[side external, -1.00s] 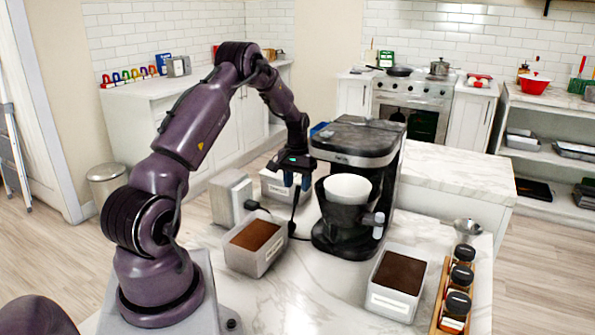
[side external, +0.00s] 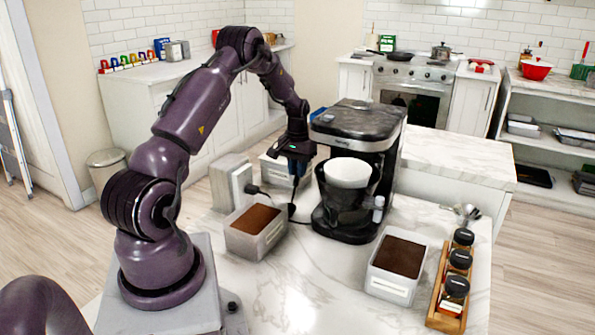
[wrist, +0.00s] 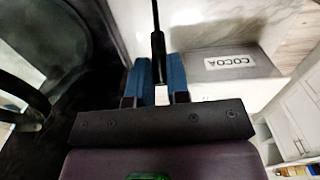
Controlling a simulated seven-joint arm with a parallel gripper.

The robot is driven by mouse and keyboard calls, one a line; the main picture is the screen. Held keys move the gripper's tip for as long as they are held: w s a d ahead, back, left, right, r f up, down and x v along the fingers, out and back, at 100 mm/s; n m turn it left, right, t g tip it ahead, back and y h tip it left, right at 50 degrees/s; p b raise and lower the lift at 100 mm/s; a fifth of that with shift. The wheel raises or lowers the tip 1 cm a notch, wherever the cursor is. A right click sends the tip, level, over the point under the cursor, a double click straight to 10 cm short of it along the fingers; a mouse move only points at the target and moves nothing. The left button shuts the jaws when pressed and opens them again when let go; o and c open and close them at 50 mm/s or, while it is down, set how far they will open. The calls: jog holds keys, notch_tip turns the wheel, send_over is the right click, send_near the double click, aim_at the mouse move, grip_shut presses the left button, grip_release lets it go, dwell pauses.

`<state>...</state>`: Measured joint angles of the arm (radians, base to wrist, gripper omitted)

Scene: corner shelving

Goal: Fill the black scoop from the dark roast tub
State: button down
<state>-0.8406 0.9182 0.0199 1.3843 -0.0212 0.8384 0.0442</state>
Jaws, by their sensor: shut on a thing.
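My gripper (side external: 297,167) points down just left of the coffee machine, above the worktop. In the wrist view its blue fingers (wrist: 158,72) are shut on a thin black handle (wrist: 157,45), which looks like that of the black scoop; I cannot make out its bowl. Two open pale tubs of brown grounds stand on the worktop: a left tub (side external: 246,252) in front of my gripper and a right tub (side external: 390,288) with darker grounds. The right tub's label is too small to read, so I cannot tell for sure which is dark roast.
The black coffee machine (side external: 358,120) with a white filter (side external: 347,172) stands close on the right. A tub labelled COCOA (wrist: 235,65) is behind my gripper. A black cord and plug lie near the left tub. A jar rack (side external: 440,318) stands at far right.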

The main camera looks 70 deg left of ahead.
jog(key=shift+r, duration=2.2)
